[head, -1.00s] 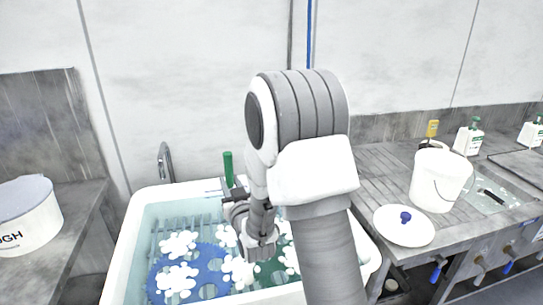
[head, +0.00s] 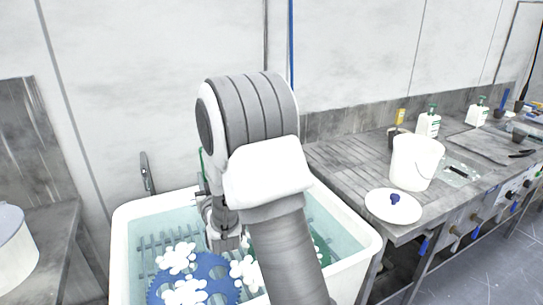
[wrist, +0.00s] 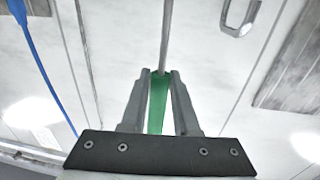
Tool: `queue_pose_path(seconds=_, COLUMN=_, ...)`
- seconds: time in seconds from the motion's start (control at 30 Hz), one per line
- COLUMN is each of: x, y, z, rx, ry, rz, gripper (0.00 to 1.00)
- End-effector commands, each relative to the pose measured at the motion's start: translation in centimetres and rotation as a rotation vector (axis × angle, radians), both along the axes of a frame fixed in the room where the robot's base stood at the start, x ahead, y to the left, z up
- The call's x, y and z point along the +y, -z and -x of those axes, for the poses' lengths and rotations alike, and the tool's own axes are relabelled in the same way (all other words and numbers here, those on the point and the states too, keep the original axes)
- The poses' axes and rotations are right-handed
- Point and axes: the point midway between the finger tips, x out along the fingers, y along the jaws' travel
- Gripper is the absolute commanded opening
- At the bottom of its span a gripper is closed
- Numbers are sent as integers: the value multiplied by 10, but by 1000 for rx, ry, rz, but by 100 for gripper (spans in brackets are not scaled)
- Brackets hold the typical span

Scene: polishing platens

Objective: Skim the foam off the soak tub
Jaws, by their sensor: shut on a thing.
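The white soak tub (head: 366,246) stands below my arm in the head view, filled with clear water. White foam clumps (head: 178,258) lie over a blue toothed disc (head: 211,264) and a slatted rack in the water. A green disc (head: 322,250) shows partly behind my arm. In the wrist view my gripper (wrist: 160,74) is shut on a green handle (wrist: 157,108), with a thin grey rod running up from it. The rod's far end is out of view. In the head view only a sliver of green (head: 202,160) shows, and my arm hides much of the tub.
A steel bench (head: 340,165) on the right holds a white bucket (head: 411,160), a round white lid (head: 393,207) with a blue knob, and pump bottles (head: 428,123). A white container (head: 14,250) stands at left. A metal tap (head: 147,172) rises behind the tub.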

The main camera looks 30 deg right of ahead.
Motion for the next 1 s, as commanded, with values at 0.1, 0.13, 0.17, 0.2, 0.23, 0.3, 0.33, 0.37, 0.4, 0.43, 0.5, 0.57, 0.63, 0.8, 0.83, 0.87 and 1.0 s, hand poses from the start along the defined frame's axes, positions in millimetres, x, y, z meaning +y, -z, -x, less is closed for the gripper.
queue_pose_path(seconds=0.1, x=-49, y=7, z=-18, rx=-7, ry=165, rz=-1, gripper=0)
queue_pose_path(seconds=0.13, x=-62, y=7, z=-22, rx=-7, ry=206, rz=0, gripper=0)
queue_pose_path(seconds=0.17, x=-73, y=7, z=-25, rx=-6, ry=246, rz=-1, gripper=0)
queue_pose_path(seconds=0.2, x=-89, y=7, z=-28, rx=-7, ry=299, rz=0, gripper=0)
queue_pose_path(seconds=0.23, x=-100, y=7, z=-30, rx=-7, ry=337, rz=-1, gripper=0)
queue_pose_path(seconds=0.3, x=-125, y=6, z=-33, rx=-6, ry=423, rz=0, gripper=0)
queue_pose_path(seconds=0.33, x=-135, y=6, z=-35, rx=-6, ry=459, rz=0, gripper=0)
queue_pose_path(seconds=0.37, x=-145, y=6, z=-36, rx=-7, ry=493, rz=-1, gripper=0)
queue_pose_path(seconds=0.4, x=-157, y=6, z=-37, rx=-6, ry=538, rz=0, gripper=0)
queue_pose_path(seconds=0.43, x=-166, y=6, z=-37, rx=-6, ry=570, rz=0, gripper=0)
queue_pose_path(seconds=0.5, x=-186, y=5, z=-38, rx=-5, ry=641, rz=0, gripper=0)
queue_pose_path(seconds=0.57, x=-200, y=4, z=-39, rx=-5, ry=692, rz=1, gripper=0)
queue_pose_path(seconds=0.63, x=-213, y=3, z=-39, rx=-4, ry=742, rz=1, gripper=0)
queue_pose_path(seconds=0.8, x=-233, y=0, z=-39, rx=-2, ry=816, rz=0, gripper=0)
queue_pose_path(seconds=0.83, x=-235, y=-1, z=-40, rx=-2, ry=823, rz=0, gripper=0)
queue_pose_path(seconds=0.87, x=-237, y=-1, z=-40, rx=-1, ry=828, rz=1, gripper=0)
queue_pose_path(seconds=1.0, x=-240, y=2, z=-39, rx=-1, ry=840, rz=1, gripper=0)
